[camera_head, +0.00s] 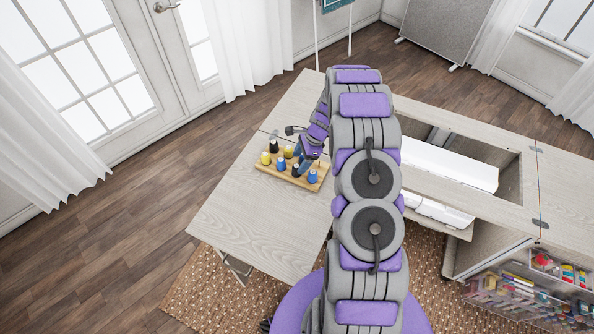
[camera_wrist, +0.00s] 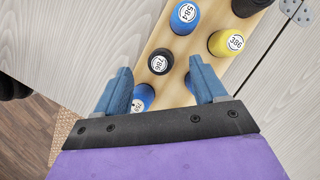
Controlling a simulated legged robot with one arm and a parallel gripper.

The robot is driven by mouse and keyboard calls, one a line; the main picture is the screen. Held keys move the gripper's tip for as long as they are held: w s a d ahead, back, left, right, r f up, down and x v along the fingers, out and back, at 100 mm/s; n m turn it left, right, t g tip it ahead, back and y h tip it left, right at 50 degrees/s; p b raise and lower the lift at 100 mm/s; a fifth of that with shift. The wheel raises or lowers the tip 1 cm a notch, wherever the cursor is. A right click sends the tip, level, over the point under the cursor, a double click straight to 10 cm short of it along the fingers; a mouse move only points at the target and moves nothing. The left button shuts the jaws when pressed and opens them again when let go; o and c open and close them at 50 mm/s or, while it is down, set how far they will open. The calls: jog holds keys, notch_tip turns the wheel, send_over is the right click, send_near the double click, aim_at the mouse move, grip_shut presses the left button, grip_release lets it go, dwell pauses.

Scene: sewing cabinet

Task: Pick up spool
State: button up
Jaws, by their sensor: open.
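Several spools stand upright on a wooden board (camera_head: 262,168) on the light wood tabletop. They are blue, yellow and black, with round numbered labels on top. My gripper (camera_wrist: 160,66) is open and empty above the board. In the wrist view, a black spool (camera_wrist: 160,62) marked 786 appears between the blue fingertips. A blue spool (camera_wrist: 143,95) is partly hidden by the left finger. A blue spool marked 584 (camera_wrist: 185,17) and a yellow spool marked 386 (camera_wrist: 227,43) stand beyond. Another black spool is cut off at the top edge.
The left tabletop (camera_head: 248,220) is clear around the board. An open cabinet recess with a white machine (camera_head: 450,165) lies right of my arm. Clear bins of supplies (camera_head: 520,300) hang at the lower right. A metal hinge (camera_wrist: 300,10) shows near the board.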

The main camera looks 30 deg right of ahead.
aim_at(299, 165)
jog(key=shift+b+x, duration=0.6)
jog(key=shift+x, duration=2.05)
jog(key=shift+d, duration=0.2)
jog(key=shift+c, duration=0.5)
jog(key=c, duration=1)
